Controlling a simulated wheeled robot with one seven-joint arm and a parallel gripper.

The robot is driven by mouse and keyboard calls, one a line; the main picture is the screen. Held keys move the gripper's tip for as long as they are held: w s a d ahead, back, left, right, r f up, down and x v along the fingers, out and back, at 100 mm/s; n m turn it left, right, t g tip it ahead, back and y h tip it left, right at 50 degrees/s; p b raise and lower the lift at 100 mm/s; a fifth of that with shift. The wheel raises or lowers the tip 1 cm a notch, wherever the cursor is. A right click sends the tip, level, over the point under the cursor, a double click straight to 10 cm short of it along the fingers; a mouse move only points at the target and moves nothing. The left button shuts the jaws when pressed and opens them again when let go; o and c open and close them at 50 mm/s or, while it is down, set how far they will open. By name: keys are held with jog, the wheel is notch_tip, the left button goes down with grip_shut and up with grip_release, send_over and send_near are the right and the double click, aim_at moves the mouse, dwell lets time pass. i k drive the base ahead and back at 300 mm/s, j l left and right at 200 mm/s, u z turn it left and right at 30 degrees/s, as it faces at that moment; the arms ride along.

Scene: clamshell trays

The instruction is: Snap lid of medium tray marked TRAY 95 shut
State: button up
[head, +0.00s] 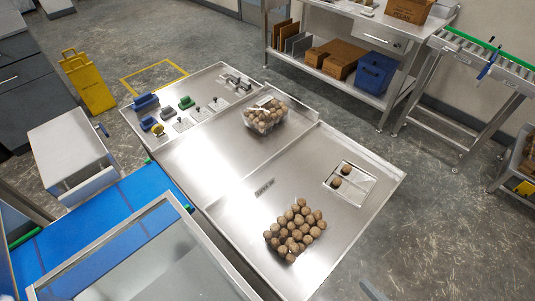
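A clear clamshell tray (264,127) filled with round brown items stands on the steel table near its middle. A small pale patch shows on its top; I cannot read any marking, and cannot tell how its lid sits. A second cluster of round brown items (295,228) sits on the nearer part of the table; any clear tray around it is too faint to make out. A small dark label (264,187) lies on the steel between them, too small to read. My gripper is not in view.
The steel table (205,165) has clear room between the clusters. A recessed plate (350,184) holds two brown balls. Blue and green tools (187,103) lie at the far left end. A blue conveyor (100,225) and a framed clear panel (165,260) stand at left front.

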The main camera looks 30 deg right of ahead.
aim_at(271, 183)
jog(key=i+l, duration=0.1)
jog(key=l, duration=2.1)
jog(key=i+u, duration=0.05)
jog(key=i, duration=0.05)
